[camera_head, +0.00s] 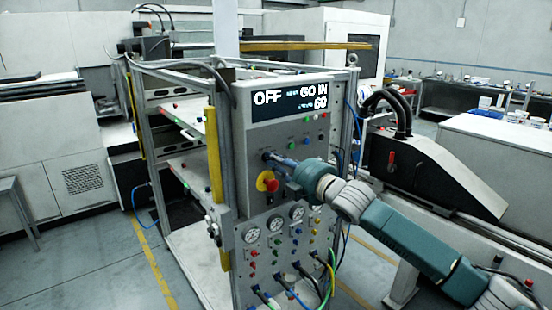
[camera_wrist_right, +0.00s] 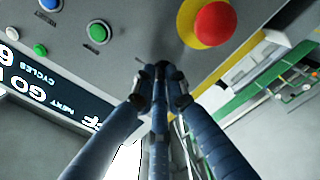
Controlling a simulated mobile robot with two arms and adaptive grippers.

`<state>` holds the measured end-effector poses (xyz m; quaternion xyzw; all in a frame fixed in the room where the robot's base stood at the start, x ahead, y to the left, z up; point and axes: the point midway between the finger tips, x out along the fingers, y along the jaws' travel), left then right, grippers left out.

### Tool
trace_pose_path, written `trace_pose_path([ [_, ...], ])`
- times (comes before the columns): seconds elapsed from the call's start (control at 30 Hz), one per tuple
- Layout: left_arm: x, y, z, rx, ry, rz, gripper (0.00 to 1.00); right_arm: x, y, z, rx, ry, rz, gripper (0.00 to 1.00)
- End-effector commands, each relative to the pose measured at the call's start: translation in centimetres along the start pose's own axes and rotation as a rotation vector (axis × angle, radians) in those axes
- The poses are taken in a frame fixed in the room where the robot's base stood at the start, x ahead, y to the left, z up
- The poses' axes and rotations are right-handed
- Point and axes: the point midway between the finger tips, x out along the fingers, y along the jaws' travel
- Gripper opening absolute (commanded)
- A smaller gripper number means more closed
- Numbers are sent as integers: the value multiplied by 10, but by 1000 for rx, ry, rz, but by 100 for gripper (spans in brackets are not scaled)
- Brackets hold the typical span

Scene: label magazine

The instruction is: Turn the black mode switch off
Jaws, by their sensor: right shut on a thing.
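The black mode switch (camera_wrist_right: 161,68) is on the grey panel face (camera_head: 258,138), below the display. Only a small dark part of it shows between my fingertips in the right wrist view; its pointing direction is mostly hidden. My right gripper (camera_head: 272,158) comes in from the right, and its blue fingers (camera_wrist_right: 160,92) are closed around the switch. The display (camera_head: 289,100) reads "OFF" at its left, with "NEXT GO IN" and "CYCLES 60" beside it. My left gripper is not in view.
A red emergency button (camera_head: 267,181) on a yellow ring sits just below my right gripper. Small green and blue buttons (camera_wrist_right: 98,32) lie above it. Gauges (camera_head: 274,222), knobs and cables (camera_head: 330,275) fill the lower panel. A yellow post (camera_head: 213,155) stands at the left edge.

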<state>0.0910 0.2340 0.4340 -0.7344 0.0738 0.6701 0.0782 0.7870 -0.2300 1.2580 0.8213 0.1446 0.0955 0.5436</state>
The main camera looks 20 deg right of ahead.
Motion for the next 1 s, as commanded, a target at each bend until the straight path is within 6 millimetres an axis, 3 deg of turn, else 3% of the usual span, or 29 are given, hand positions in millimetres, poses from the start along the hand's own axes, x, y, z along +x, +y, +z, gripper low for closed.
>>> trace_pose_path([
  [0.53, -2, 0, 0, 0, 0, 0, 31, 0, 0, -1, -25, 2, 2, 0],
  [0.57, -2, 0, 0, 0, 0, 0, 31, 0, 0, -1, -25, 2, 2, 18],
  [0.63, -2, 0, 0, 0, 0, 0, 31, 0, 0, -1, -24, 2, 2, 31],
  [1.0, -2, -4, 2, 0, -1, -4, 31, -4, -1, 1, -23, -1, 0, 31],
])
